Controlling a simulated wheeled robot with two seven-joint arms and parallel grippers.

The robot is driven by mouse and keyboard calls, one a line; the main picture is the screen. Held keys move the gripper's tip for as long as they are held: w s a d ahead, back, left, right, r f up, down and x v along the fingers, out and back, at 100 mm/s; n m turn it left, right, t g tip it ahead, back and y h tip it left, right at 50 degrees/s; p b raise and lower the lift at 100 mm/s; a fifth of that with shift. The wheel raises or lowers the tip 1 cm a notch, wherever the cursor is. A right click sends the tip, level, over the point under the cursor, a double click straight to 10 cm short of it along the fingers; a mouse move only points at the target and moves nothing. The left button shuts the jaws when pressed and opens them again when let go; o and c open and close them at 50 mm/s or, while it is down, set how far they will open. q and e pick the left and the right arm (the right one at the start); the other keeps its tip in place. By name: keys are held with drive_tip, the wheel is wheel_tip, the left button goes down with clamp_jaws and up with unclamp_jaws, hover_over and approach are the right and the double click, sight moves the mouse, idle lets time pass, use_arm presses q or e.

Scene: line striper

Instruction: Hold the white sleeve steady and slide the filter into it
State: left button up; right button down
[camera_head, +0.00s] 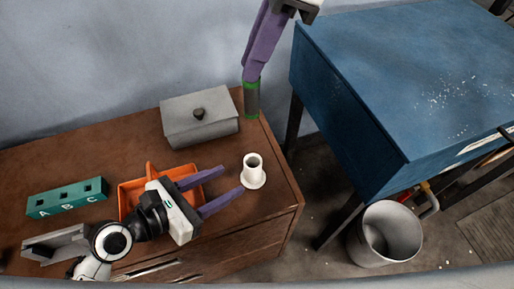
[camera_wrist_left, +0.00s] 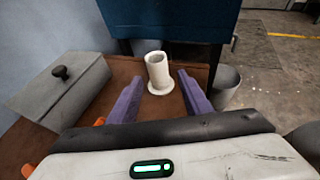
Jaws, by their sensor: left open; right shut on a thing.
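The white sleeve (camera_head: 253,168) is a short open tube on a round flange. It stands upright near the right end of the brown cabinet top. My left gripper (camera_head: 232,180) is open, its purple fingers pointing at the sleeve. In the left wrist view the sleeve (camera_wrist_left: 157,74) stands just ahead of and between the open fingertips, which look clear of it. The filter is upright, behind the sleeve in the head view.
A grey lidded box (camera_head: 199,118) stands behind the sleeve, to the left. An orange tray (camera_head: 128,194) lies beneath my left arm. A green block marked A B C (camera_head: 68,198) is at left. A blue table (camera_head: 410,85) and grey bin (camera_head: 386,235) are right of the cabinet.

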sight(248, 171)
use_arm(q)
drive_tip(key=x, duration=1)
drive_tip(key=shift+w+d+f, duration=0.1)
drive_tip(key=shift+w+d, duration=0.05)
drive_tip(key=shift+d, duration=0.05)
drive_tip(key=shift+c, duration=0.3)
drive_tip(key=c, duration=0.9)
drive_tip(key=shift+o, duration=0.2)
use_arm(e)
wheel_tip(248, 171, down, 10)
drive_tip(key=n, duration=0.1)
drive_tip(key=n+g, duration=0.1)
drive_tip(key=n, duration=0.1)
drive_tip(key=shift+s+d+r, duration=0.1)
drive_tip(key=shift+s+d, duration=0.05)
drive_tip(key=shift+f, duration=2.85)
